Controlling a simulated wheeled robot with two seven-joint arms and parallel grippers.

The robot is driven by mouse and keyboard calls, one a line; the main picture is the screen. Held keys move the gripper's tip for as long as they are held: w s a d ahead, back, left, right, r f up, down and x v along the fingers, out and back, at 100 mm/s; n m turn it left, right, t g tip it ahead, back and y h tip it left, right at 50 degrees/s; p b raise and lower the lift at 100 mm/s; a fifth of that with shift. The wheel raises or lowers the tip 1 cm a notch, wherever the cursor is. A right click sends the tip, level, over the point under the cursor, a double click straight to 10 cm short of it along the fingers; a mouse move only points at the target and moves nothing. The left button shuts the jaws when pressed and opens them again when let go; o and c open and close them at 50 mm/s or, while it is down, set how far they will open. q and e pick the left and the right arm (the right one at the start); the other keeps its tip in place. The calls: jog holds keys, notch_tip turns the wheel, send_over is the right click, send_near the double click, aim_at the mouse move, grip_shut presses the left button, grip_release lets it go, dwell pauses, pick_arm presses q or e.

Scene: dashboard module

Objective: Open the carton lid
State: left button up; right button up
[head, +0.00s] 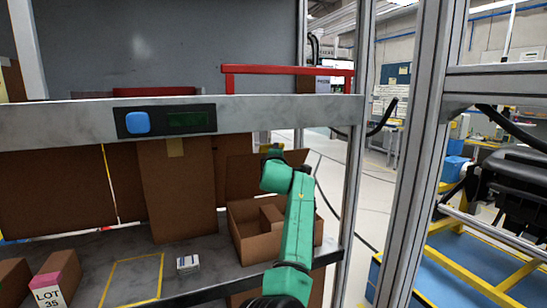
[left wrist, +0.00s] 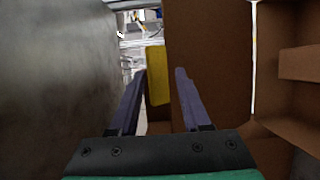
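A brown carton (head: 262,246) stands on the grey shelf, its top open and a brown divider or flap inside. Its lid (head: 238,172) is a brown panel standing raised at the back of the carton. In the left wrist view the lid (left wrist: 212,75) is a broad brown panel, with a yellow tab (left wrist: 157,78) at its edge. My left gripper (left wrist: 160,72) is open, its two dark fingers on either side of the tab with gaps visible. In the head view my green left arm hides part of the carton, and its gripper is mostly hidden. My right gripper is not in view.
A tall brown box (head: 178,195) stands left of the carton. A small white-and-blue item (head: 187,263) lies beside a yellow taped outline. A box labelled LOT 35 (head: 50,285) is at front left. A grey beam (head: 70,125) crosses above; a metal post stands right.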

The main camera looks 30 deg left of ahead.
pick_arm(q)
jog(key=b+v, duration=0.7)
jog(key=v, duration=0.7)
jog(key=shift+s+d, duration=0.2)
jog(key=shift+s, duration=0.05)
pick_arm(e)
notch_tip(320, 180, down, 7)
